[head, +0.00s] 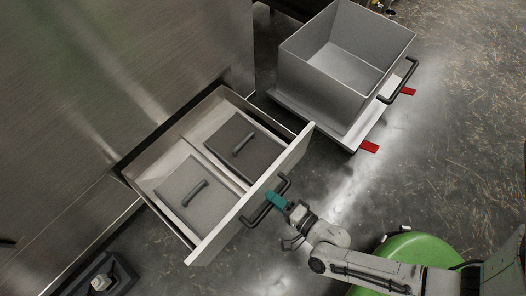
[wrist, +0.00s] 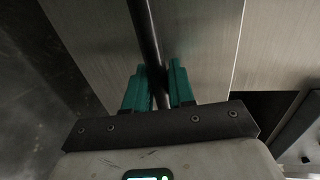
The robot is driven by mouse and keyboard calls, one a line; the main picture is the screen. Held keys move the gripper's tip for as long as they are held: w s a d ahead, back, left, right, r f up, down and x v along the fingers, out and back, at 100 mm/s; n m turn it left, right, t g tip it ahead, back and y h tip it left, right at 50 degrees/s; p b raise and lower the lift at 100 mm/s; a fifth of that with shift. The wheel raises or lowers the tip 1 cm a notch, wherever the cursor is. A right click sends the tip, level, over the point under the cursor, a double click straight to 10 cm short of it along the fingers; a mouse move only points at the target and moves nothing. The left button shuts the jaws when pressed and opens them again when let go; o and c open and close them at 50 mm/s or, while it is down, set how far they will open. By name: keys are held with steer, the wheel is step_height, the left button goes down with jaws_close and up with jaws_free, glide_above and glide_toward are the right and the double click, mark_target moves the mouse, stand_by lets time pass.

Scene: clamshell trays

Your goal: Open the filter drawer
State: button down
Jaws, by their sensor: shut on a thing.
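The filter drawer (head: 222,178) stands pulled out from the steel cabinet in the head view. Two grey lidded boxes with dark handles lie in it side by side, one at the left (head: 192,199) and one at the right (head: 243,146). The drawer's dark bar handle (head: 256,217) is on its pale front panel (head: 258,196). My gripper (head: 279,203), with teal fingers, is shut on this handle. In the wrist view the dark bar (wrist: 147,38) runs between the teal fingers of my gripper (wrist: 159,88).
An open grey bin (head: 308,92) on a pale base with a dark handle (head: 402,80) and red tabs (head: 369,147) stands at the upper right. A dark object (head: 98,277) lies at the lower left.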

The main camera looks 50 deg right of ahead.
steer(key=shift+s, duration=0.75)
steer(key=c, duration=1.1)
jaws_free()
